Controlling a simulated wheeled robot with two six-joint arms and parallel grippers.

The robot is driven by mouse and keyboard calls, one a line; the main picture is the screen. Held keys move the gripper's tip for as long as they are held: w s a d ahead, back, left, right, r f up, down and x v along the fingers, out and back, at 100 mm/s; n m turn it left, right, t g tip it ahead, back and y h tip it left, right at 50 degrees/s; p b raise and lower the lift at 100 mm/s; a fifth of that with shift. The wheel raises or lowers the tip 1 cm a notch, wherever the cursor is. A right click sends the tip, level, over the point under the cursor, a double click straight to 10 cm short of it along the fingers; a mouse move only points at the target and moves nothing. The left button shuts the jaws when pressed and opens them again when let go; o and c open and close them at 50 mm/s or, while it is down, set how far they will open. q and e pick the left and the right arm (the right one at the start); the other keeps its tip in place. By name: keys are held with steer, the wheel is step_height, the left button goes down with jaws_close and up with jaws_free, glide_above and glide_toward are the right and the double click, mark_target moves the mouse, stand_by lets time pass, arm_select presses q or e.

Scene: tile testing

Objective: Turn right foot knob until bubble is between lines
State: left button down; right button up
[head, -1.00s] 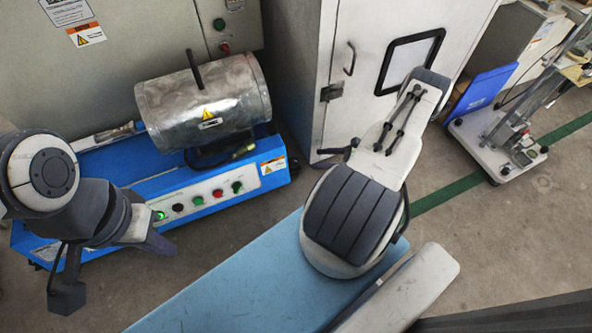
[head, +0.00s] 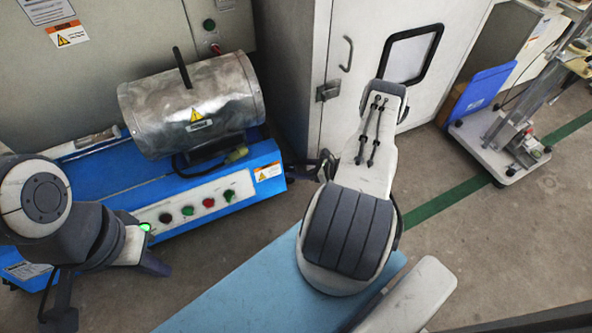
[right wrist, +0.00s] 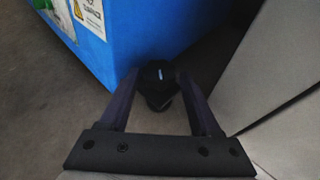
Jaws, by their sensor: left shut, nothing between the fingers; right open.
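The blue machine (head: 100,185) stands at the left in the head view. Its lower corner shows in the right wrist view (right wrist: 165,40). There, a black rounded foot knob (right wrist: 160,92) with a small pale mark sits low beside that corner. My right gripper (right wrist: 157,76) is open, with one finger on each side of the knob. I cannot tell whether they touch it. In the head view, part of my right gripper (head: 325,164) shows near the machine's right end. My left gripper (head: 154,264) is shut and empty in front of the machine. I cannot make out the bubble or lines.
A metal drum (head: 192,104) sits on the machine, with a row of buttons (head: 187,210) on its front. A grey-white cabinet (head: 306,90) stands close to its right, leaving a narrow gap. A wheeled stand (head: 497,155) is at the right.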

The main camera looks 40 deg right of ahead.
jaws_close()
steer(key=shift+w+d+f+n+y+b, duration=0.1)
steer(key=shift+n+y+b, duration=0.2)
steer(key=shift+n+b, duration=0.1)
steer(key=shift+n+g+y, duration=0.3)
steer(key=shift+g+y, duration=0.1)
steer(key=shift+g, duration=0.1)
jaws_free()
